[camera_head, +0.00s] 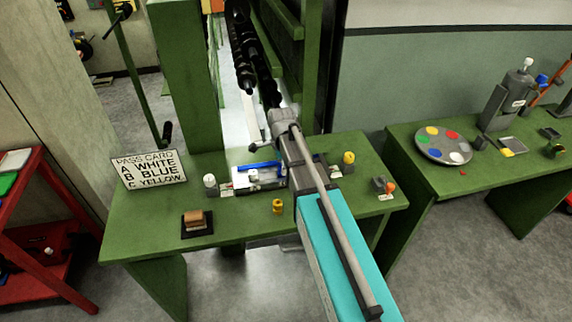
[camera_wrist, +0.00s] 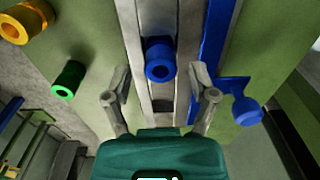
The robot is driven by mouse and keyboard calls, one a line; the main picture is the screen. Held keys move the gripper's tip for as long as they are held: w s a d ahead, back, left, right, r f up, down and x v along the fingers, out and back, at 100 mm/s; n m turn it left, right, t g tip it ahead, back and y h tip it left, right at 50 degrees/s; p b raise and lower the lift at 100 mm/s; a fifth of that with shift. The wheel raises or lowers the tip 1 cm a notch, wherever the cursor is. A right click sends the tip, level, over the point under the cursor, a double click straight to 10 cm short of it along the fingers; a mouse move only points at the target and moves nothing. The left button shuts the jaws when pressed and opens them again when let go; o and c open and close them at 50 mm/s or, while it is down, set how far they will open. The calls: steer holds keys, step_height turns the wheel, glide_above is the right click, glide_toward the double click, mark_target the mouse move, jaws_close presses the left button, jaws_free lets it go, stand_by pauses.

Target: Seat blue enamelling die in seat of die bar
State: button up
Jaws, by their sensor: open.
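In the wrist view, the blue enamelling die (camera_wrist: 160,62) is a short blue cylinder with a round hole in its end. It sits at the grey die bar (camera_wrist: 188,50), in or over its central channel. I cannot tell whether it is fully down in a seat. My gripper (camera_wrist: 161,97) is open, with one finger on each side of the channel and the die ahead between them; neither finger visibly touches it. In the head view, the metal bar fixture (camera_head: 268,184) stands on the green bench, partly behind my arm, which hides the die.
A blue lever with a round knob (camera_wrist: 247,111) lies right of the bar. A green ring-shaped piece (camera_wrist: 68,79) and a yellow one (camera_wrist: 26,22) stand left. On the green bench (camera_head: 150,226) are a pass card (camera_head: 150,169), a white-topped piece (camera_head: 210,183) and a brown block (camera_head: 195,221).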

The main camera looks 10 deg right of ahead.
step_height(320, 180, up, 10)
steer(key=p, duration=0.9)
stand_by(0.6)
steer(key=shift+s, duration=0.15)
steer(key=s+d+n, duration=0.1)
steer(key=s+n, duration=1.4)
steer(key=n, duration=0.3)
steer(key=shift+s+d, duration=0.3)
steer(key=shift+s, duration=0.1)
